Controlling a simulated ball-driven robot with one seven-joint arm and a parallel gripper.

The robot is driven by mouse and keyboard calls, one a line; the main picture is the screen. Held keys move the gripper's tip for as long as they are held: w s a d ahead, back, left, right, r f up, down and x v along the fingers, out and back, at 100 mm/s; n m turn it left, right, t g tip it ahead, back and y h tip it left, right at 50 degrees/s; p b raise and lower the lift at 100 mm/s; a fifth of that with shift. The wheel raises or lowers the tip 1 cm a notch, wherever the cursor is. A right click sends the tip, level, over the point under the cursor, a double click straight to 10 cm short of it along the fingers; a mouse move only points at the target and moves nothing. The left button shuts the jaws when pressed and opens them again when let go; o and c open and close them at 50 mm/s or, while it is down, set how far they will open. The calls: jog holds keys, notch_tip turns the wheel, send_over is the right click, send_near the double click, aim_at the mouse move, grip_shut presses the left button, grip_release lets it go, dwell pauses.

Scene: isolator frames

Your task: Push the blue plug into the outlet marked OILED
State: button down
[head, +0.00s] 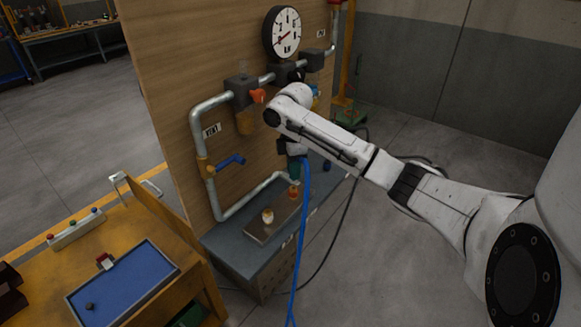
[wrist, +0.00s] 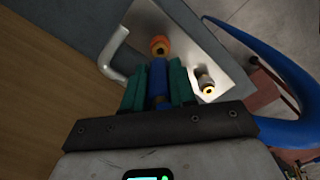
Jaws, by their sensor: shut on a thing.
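My gripper (head: 294,172) points down above the bench. In the wrist view its teal fingers (wrist: 158,82) are shut on the blue plug (wrist: 158,72). A blue hose (head: 303,225) trails from it. An orange outlet (head: 294,191) stands just below the fingers; in the wrist view it (wrist: 160,46) appears straight beyond the plug's tip, seemingly apart from it. A pale outlet with a brass middle (head: 268,215) stands to the left on the same plate, and to the right in the wrist view (wrist: 205,84). I cannot read which outlet is marked OILED.
The metal plate (head: 258,236) lies on a grey bench (head: 235,243) against a wooden panel (head: 165,100). Pipes (head: 210,185), a blue-handled valve (head: 230,160) and a gauge (head: 283,33) are on the panel. A yellow cart with a blue mat (head: 140,285) stands at front left.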

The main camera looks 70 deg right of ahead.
jog(key=shift+w+f+b, duration=0.1)
jog(key=shift+f+b, duration=0.2)
jog(key=shift+f, duration=0.35)
jog(key=shift+p, duration=0.6)
jog(key=shift+f+b, duration=0.8)
jog(key=shift+f, duration=0.7)
dwell(0.5)
dwell(0.3)
jog(key=c, duration=0.8)
grip_release()
notch_tip(320, 180, up, 11)
jog(key=shift+f, duration=0.1)
